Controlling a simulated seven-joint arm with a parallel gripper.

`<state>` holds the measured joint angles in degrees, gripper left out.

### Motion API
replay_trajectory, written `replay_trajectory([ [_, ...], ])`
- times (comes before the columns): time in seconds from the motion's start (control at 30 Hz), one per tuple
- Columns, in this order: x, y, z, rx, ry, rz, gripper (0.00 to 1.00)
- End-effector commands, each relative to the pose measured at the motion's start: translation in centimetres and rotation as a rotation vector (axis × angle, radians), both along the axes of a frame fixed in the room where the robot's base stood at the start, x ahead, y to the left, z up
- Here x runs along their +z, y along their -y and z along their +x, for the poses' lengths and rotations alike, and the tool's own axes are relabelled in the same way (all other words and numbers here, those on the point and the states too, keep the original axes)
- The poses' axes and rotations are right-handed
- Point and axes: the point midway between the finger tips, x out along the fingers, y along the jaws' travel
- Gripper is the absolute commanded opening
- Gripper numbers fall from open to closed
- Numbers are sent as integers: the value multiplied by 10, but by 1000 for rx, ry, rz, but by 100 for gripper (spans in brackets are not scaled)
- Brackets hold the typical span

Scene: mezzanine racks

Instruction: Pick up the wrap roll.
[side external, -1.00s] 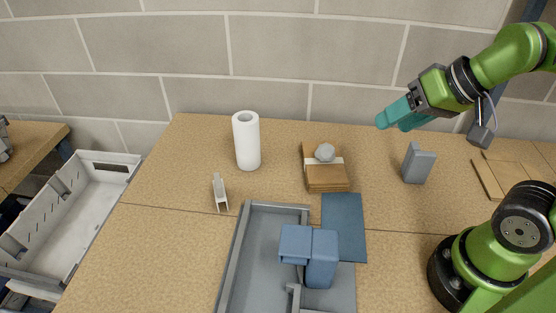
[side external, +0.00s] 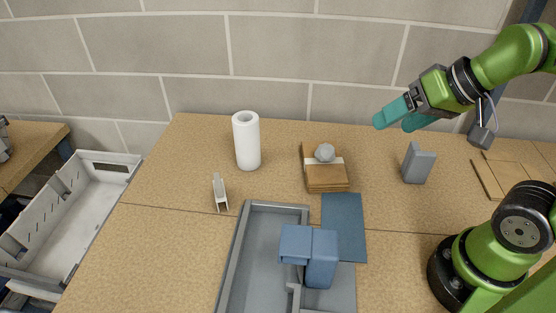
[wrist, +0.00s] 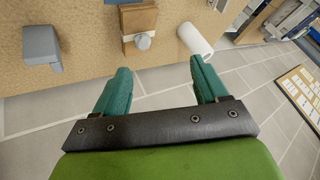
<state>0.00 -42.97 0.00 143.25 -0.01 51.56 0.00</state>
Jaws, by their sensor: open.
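The wrap roll (side external: 246,141) is a white cylinder with a hollow core. It stands upright on the wooden bench near the wall, left of centre in the side view. It also shows in the wrist view (wrist: 195,40), at the top right, beyond my fingertips. My gripper (side external: 396,117) has teal fingers and is raised above the back right of the bench, well to the right of the roll. In the wrist view my gripper (wrist: 158,75) has its two fingers wide apart with nothing between them.
A brown stack with a white band (side external: 325,178) bears a grey lump (side external: 325,152). A grey block (side external: 418,163) stands below my gripper. A grey tray (side external: 232,255), a blue object (side external: 322,262), a blue mat (side external: 345,215) and a pale bracket (side external: 220,193) are in front.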

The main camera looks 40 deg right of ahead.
Motion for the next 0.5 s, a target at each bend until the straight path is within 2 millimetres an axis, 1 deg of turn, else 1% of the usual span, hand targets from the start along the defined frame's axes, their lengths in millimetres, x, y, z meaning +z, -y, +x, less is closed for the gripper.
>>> replay_trajectory([
  [0.03,0,0,0,0,0,0,81],
  [0.13,0,0,0,0,0,0,96],
  [0.17,0,0,0,0,0,0,98],
  [0.4,0,0,0,2,0,0,98],
  [0.5,-7,-4,1,15,-31,0,98],
])
